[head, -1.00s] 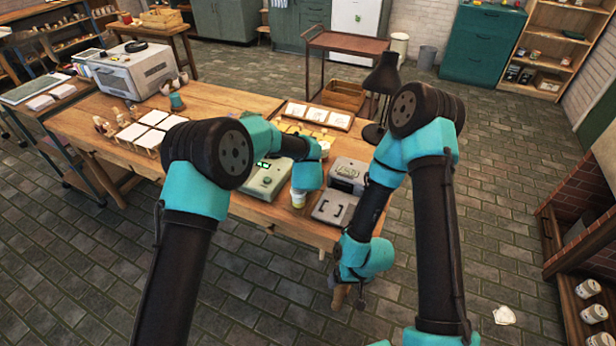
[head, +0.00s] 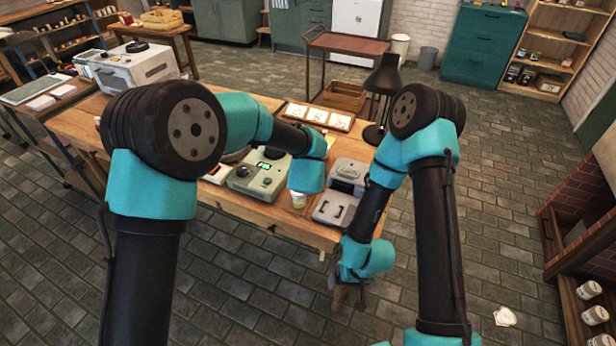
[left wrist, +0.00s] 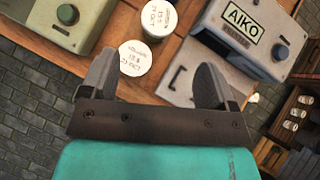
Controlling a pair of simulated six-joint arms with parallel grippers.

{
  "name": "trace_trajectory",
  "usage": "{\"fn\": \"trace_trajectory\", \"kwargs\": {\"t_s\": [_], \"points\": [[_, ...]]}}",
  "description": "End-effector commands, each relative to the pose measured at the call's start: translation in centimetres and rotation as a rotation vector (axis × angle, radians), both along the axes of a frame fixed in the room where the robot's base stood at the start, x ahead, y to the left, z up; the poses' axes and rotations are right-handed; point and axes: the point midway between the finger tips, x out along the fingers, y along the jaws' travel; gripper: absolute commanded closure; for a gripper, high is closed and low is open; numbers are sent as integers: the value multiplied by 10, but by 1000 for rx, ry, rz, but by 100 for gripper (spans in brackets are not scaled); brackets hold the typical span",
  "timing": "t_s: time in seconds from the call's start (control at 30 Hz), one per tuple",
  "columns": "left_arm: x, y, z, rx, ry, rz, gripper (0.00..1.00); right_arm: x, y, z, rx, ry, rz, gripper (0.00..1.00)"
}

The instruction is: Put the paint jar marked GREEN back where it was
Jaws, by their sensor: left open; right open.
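In the left wrist view, two round white lids with handwriting show just beyond my left gripper (left wrist: 155,85). The nearer lid (left wrist: 148,58) lies in line with the gap between the fingers, and the farther lid (left wrist: 160,18) is above it in the picture. The writing is too small to read surely, so I cannot tell which jar is GREEN. My left gripper is open and holds nothing visible; its own arm hides it in the head view. A jar with a yellowish side (head: 298,200) stands at the table's front edge below the left wrist. My right gripper (head: 361,300) is open, low beside the table.
A pale green device (head: 258,178) with a lit display stands left of the jar. A black lamp (head: 382,88) and a tray of white tiles (head: 318,116) are farther back.

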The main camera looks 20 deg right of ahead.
Motion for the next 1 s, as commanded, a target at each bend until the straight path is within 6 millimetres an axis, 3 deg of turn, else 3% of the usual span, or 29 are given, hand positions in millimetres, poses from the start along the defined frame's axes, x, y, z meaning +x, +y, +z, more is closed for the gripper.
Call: {"fn": "trace_trajectory", "kwargs": {"t_s": [0.77, 0.87, 1.0], "points": [[-4, 2, 3, 1, 0, 0, 18, 0, 0, 0, 0, 0, 0, 18], [-3, 11, -2, 31, -2, -22, 18, 0, 0, 0, 0, 0, 0, 18], [1, 52, -29, 174, -12, -139, 18, 0, 0, 0, 0, 0, 0, 18]]}}
